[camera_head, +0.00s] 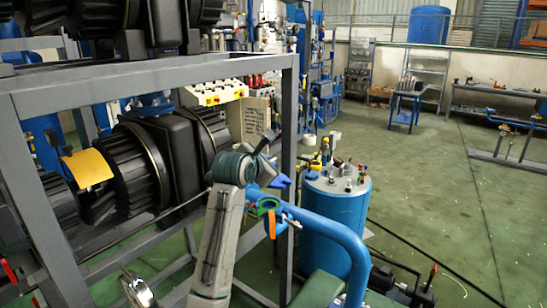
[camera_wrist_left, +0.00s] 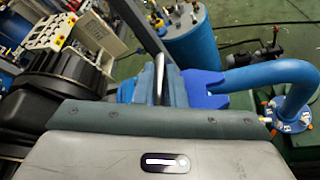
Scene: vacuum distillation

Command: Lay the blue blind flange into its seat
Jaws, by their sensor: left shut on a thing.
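My left gripper (camera_head: 264,178) reaches in from the bottom of the head view, beside the frame post and left of the blue tank. Its fingers (camera_wrist_left: 152,85) are shut on a blue part that I take for the blue blind flange; its outline is mostly hidden at the jaws. A darker blue notched piece (camera_wrist_left: 204,88) shows just right of the fingers, also in the head view (camera_head: 281,181). A green and orange ring-like piece (camera_head: 268,206) is just below the gripper. I cannot make out the seat.
A thick blue pipe (camera_head: 325,232) curves close by on the right, with a bolted flange (camera_wrist_left: 287,121) at its lower end. The blue tank (camera_head: 336,215) stands behind it. A grey frame (camera_head: 290,140) with black ribbed machinery stands left. Green floor is free at the right.

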